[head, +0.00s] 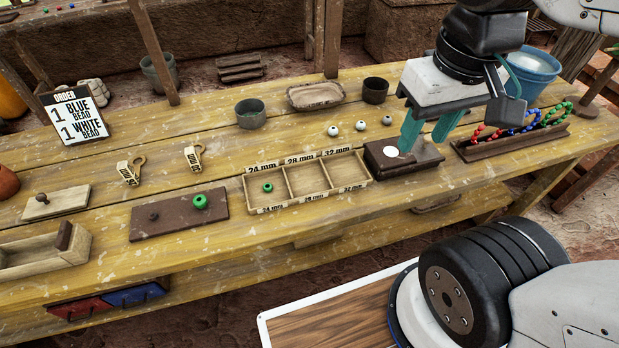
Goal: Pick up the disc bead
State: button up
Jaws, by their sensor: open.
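A flat white disc (391,151), which looks like the disc bead, lies on top of a dark wooden block (420,165) right of the sorting tray. My gripper (422,146) is open, with its two teal fingers pointing down over the block. The left finger is close to the disc's right side in the picture. I cannot tell whether it touches. Nothing shows between the fingers.
The sorting tray (328,197) has three compartments, with a green bead (267,188) in the 24 mm one. Another green bead (200,201) sits on a dark board (178,214). Small pale balls (360,125) lie behind the block. A bead rack (512,141) stands right.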

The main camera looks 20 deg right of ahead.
aim_at(200, 201)
jog(key=k, duration=1.3)
jog(key=u, duration=0.7)
jog(key=i, duration=1.4)
jog(key=z, duration=0.7)
